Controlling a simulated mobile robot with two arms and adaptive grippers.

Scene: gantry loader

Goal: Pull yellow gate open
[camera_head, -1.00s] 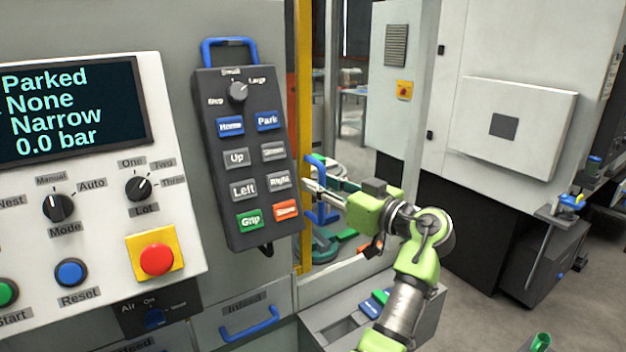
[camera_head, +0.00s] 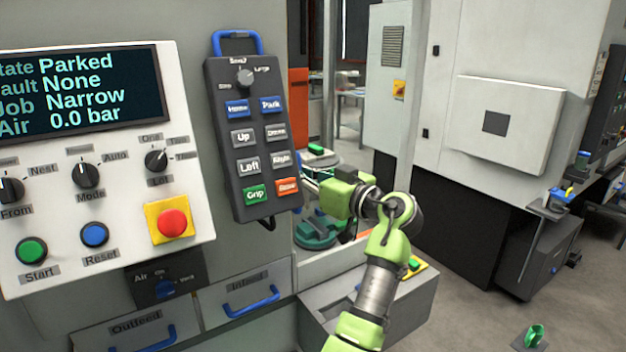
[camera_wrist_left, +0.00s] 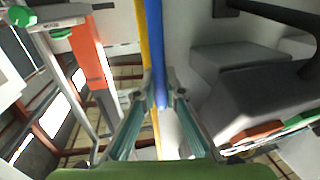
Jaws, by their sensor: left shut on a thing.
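The yellow gate shows in the left wrist view as a narrow yellow strip (camera_wrist_left: 144,45). Its upright blue handle (camera_wrist_left: 155,45) runs beside the strip and passes between the fingers. My left gripper (camera_wrist_left: 158,100) is shut on the blue handle. In the head view the left gripper (camera_head: 311,182) reaches in at the right edge of the hand pendant (camera_head: 246,140), which hides its fingertips. The yellow frame and handle do not show in the head view. My right gripper is not in view.
The control panel (camera_head: 125,215) and pendant stand close on the left. Behind the arm is an opening with a teal round part (camera_head: 316,232) and an orange post (camera_head: 298,105). A grey bin (camera_head: 325,305) lies below the arm. Open floor (camera_head: 470,310) is at the right.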

